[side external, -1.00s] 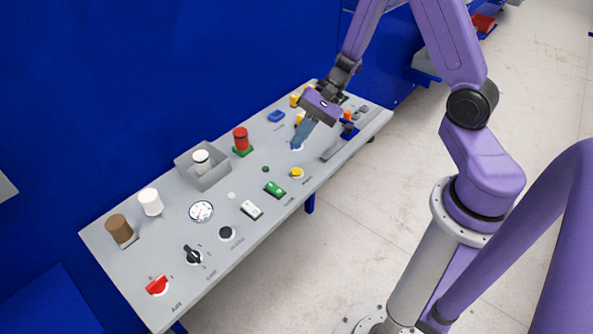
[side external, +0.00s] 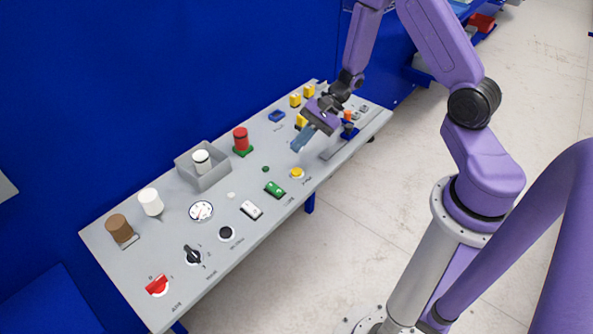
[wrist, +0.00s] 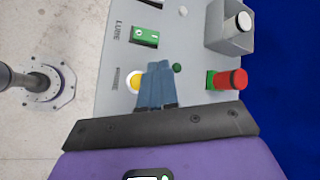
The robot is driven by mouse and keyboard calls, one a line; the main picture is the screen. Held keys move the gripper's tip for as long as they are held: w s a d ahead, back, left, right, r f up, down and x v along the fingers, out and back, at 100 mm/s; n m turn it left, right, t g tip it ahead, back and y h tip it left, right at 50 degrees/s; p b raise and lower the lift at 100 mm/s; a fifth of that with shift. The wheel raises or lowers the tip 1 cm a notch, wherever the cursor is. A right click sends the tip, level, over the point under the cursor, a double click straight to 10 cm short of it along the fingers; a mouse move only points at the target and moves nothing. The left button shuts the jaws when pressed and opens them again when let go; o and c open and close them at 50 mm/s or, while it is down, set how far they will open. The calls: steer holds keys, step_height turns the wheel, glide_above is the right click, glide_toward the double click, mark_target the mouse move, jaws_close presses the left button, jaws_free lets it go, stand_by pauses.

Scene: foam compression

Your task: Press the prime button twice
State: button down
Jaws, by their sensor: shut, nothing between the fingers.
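A round yellow button (side external: 297,172) with a pale collar sits near the front edge of the grey panel (side external: 165,243). The label beside it is too small to read surely. In the wrist view the yellow button (wrist: 136,82) is just left of my fingers and partly covered by them. My gripper (side external: 297,147) is shut and empty, tilted, with its blue fingers pointing down at the panel behind the yellow button. In the wrist view the fingertips (wrist: 154,68) lie side by side between the button and a small green dot (wrist: 177,68). I see no clear contact with the button.
A green rocker switch (side external: 275,188) is near the yellow button. A red cylinder on a green base (side external: 241,141) and a grey box holding a white cylinder (side external: 203,166) stand farther back. Yellow blocks (side external: 301,97) are at the far end. A blue wall (side external: 120,90) rises behind.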

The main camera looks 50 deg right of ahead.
mark_target(300, 170)
steer(key=shift+f, duration=2.9)
steer(key=shift+f, duration=0.15)
steer(key=shift+f, duration=0.25)
steer(key=shift+f, duration=0.4)
stand_by(0.5)
stand_by(0.3)
steer(key=shift+r, duration=0.85)
steer(key=shift+r, duration=2.5)
